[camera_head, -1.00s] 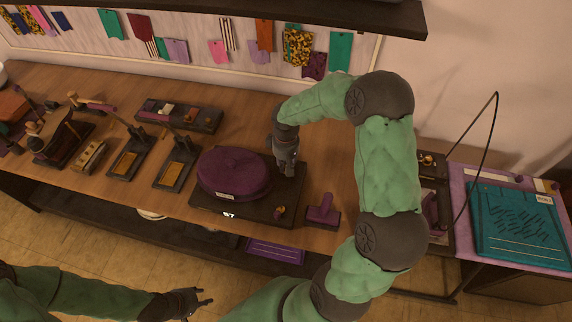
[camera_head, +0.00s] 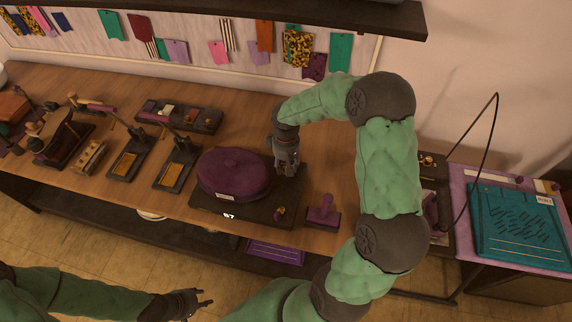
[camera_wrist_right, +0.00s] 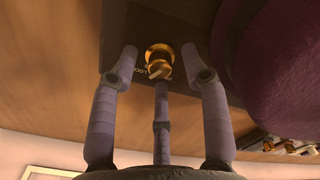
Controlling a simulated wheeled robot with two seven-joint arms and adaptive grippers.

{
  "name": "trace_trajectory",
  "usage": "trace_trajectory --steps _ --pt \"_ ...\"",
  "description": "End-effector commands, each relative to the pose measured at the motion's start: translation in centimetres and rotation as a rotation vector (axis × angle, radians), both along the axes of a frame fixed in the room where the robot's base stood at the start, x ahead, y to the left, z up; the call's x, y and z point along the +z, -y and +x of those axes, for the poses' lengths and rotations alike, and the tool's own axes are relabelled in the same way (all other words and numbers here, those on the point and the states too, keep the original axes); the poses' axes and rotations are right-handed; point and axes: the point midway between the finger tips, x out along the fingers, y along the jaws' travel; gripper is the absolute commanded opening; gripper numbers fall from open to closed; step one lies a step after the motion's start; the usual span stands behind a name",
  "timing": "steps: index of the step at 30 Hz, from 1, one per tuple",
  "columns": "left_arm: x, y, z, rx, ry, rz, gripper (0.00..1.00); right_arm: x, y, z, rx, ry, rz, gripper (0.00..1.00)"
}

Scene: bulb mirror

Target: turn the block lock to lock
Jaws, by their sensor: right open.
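In the right wrist view the knob (camera_wrist_right: 159,57) shows beside partly hidden lettering that looks like "LOCK". A purple hat-shaped block (camera_head: 233,173) sits on the plate. My left gripper (camera_head: 201,298) is open and empty, low in front of the bench.
A purple T-shaped tool (camera_head: 322,212) stands just right of the plate. Tools on dark bases (camera_head: 175,172) and a dark tray (camera_head: 180,116) stand to the left. A teal board (camera_head: 515,225) lies at the far right. Some bare wood shows behind the purple block.

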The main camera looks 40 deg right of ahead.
Motion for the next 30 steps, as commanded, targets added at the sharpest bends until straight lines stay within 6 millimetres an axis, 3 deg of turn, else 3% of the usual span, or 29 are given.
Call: trace_trajectory --steps 18,30 --pt "0.0 0.0 0.0 0.000 0.000 0.000 0.40 10.3 0.0 0.1 0.000 0.004 -0.001 0.46" --pt "0.0 0.0 0.0 0.000 0.000 0.000 0.40 11.6 0.0 0.0 0.000 0.002 0.000 0.46"
